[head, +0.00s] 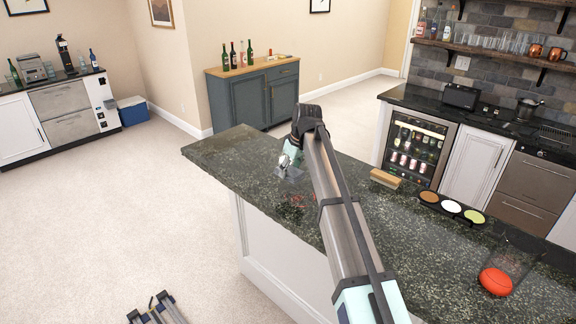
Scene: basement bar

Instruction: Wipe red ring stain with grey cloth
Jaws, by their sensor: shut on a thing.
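The red ring stain (300,201) shows on the dark granite bar counter (230,148), just left of my arm. Part of it may be hidden by the arm. The grey cloth (289,174) is bunched at the tip of my gripper (291,160), above and slightly left of the stain in the picture. My gripper points down and is shut on the cloth. The cloth is at or close to the counter top; I cannot tell if it touches.
Right of my arm on the counter are a wooden-backed brush or block (385,178), a black tray with three round discs (428,197), and a clear vessel by a red rounded object (496,281). The counter's left end is clear.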

